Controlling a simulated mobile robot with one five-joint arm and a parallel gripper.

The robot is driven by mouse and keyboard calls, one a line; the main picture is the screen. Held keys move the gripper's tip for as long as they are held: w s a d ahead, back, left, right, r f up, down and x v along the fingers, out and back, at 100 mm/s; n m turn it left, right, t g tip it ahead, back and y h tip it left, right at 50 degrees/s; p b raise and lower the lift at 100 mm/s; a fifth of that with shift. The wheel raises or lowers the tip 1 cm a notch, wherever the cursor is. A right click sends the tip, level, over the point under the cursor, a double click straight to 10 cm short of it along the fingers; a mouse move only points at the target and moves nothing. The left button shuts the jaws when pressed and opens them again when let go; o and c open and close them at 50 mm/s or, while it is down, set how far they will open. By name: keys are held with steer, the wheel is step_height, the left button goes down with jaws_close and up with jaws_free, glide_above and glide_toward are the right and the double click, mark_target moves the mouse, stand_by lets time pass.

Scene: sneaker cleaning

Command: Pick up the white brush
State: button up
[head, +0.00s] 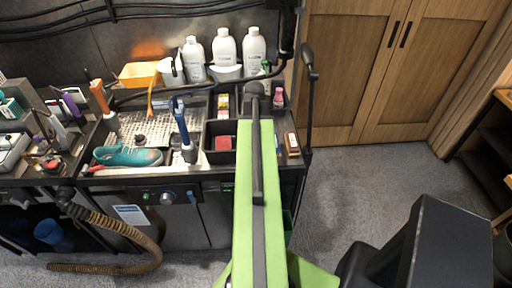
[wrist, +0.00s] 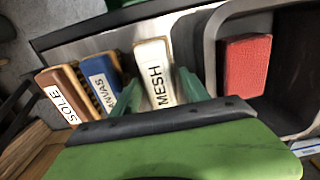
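The white brush (wrist: 153,62), marked MESH, stands in the middle of the wrist view, at the right end of a short row of brushes. My gripper (wrist: 158,94) is at its near end, with one dark green finger on each side of it. The fingers are spread about as wide as the brush and do not look closed on it; contact is hard to tell. In the head view my green arm hides the white brush and my fingers.
Left of it stand a blue brush (wrist: 100,78) and a brown SOLE brush (wrist: 62,92). On the right, a dark bin (wrist: 209,50) holds a red block (wrist: 246,66). A teal sneaker (head: 128,156) and white bottles (head: 224,50) are on the bench.

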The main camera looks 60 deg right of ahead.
jaws_close()
steer(key=shift+r+p, duration=0.5)
steer(key=shift+r, duration=0.05)
step_height(320, 180, up, 4)
steer(key=p, duration=0.4)
steer(key=shift+r, duration=0.1)
steer(key=s+d+r+p, duration=0.5)
steer(key=s+p, duration=0.1)
steer(key=s, duration=0.4)
steer(key=shift+s+r, duration=0.3)
steer(key=shift+r, duration=0.1)
